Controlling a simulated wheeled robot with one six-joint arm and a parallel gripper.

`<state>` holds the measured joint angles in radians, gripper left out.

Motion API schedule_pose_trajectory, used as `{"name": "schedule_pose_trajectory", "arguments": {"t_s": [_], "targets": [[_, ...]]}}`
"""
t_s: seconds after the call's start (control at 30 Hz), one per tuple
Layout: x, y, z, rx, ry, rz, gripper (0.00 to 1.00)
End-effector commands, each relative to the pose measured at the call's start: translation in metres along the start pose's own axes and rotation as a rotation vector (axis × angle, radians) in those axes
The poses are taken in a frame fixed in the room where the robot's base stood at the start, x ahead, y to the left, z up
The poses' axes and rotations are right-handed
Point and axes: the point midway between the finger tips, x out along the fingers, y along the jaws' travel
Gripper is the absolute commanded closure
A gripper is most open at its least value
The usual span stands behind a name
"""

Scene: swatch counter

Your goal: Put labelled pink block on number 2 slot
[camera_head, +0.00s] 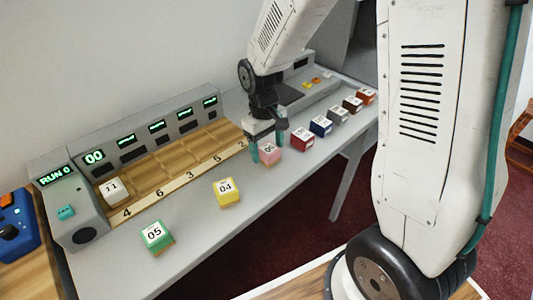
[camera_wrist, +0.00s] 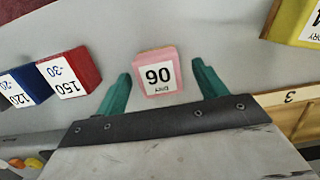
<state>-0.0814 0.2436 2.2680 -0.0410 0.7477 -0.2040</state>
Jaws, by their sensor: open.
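The pink block (camera_head: 269,153) has a white label on top and sits on the grey counter, just in front of the slot rack's right end. In the wrist view the pink block (camera_wrist: 158,72) lies between the teal fingertips, its label reading 90 or 06. My gripper (camera_head: 266,146) is open, with one finger on each side of the block and gaps showing in the wrist view (camera_wrist: 160,80). The wooden slot rack (camera_head: 180,178) has front numbers 4, 6, 3, 5, 2. The number 2 slot (camera_head: 227,133) is at the right end, partly beside my gripper, and looks empty.
A white block (camera_head: 113,190) sits in the number 4 slot. Yellow (camera_head: 227,192) and green (camera_head: 156,236) blocks stand on the counter at front left. Red (camera_head: 302,139), blue (camera_head: 320,126) and several other blocks line up to the right. A display console (camera_head: 130,140) backs the rack.

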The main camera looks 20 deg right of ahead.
Motion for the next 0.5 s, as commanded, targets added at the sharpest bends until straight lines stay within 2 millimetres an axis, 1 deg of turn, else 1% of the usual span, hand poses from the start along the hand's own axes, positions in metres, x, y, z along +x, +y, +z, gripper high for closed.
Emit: {"name": "schedule_pose_trajectory", "arguments": {"t_s": [0.03, 0.1, 0.33, 0.37, 0.4, 0.47, 0.5], "targets": [[0.0062, 0.0004, 0.0008, 0.001, -0.003, -0.001, 0.29], [0.0106, 0.0008, 0.0009, 0.002, -0.002, -0.001, 0.29], [0.0120, 0.0014, 0.0009, 0.003, 0.000, 0.000, 0.29], [0.0120, 0.0013, 0.0009, 0.003, 0.000, 0.000, 0.32], [0.0120, 0.0013, 0.0008, 0.003, 0.000, 0.000, 0.43], [0.0119, 0.0013, 0.0008, 0.003, 0.000, 0.000, 0.60], [0.0119, 0.0013, 0.0008, 0.003, 0.000, 0.000, 0.71]]}}
